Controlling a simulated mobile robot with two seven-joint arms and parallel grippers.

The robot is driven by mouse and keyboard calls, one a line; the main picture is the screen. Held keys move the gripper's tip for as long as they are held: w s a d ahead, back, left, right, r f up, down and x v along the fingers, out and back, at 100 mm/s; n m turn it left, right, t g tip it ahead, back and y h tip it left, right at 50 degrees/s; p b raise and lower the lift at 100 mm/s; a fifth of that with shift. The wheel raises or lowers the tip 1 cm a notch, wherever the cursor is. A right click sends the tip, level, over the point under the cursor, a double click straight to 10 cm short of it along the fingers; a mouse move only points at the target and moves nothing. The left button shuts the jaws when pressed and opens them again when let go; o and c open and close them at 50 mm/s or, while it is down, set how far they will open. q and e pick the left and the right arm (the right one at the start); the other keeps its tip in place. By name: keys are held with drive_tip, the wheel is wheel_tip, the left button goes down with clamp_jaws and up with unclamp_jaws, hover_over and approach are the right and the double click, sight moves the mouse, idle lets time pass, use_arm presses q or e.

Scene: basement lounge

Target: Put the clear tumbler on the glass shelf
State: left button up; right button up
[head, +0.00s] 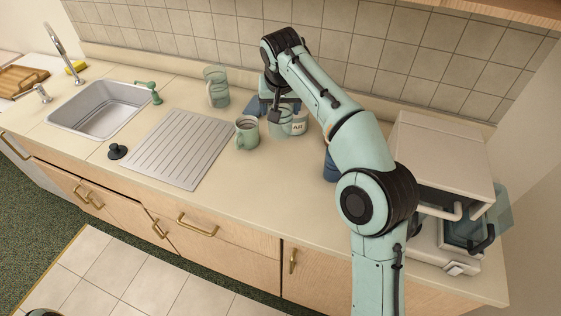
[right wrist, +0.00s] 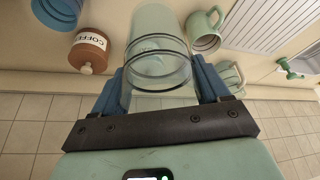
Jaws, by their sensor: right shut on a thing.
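The clear tumbler (right wrist: 160,35) is a pale, see-through glass with dark rings. In the right wrist view it stands between the blue fingers of my right gripper (right wrist: 160,88), which is shut on it. In the head view my right gripper (head: 277,108) is over the back of the counter, and the tumbler (head: 279,128) shows below it, partly covered. I cannot tell whether its base touches the counter. The glass shelf is not recognisable in either view. My left gripper is not in view.
A green mug (head: 247,133) stands close left of the tumbler, a glass pitcher (head: 216,87) further left. A labelled jar (head: 300,124) is close right. The wrist view shows a brown coffee jar (right wrist: 90,48). A cream appliance (head: 440,160) fills the right end.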

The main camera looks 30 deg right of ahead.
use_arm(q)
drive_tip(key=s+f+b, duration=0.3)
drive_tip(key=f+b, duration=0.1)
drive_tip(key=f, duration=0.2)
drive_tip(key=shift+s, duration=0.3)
use_arm(e)
drive_tip(key=shift+s+f, duration=0.2)
drive_tip(key=shift+f, duration=8.5)
drive_tip(key=shift+f, duration=0.2)
drive_tip(key=o, duration=1.3)
drive_tip(key=shift+r, duration=0.1)
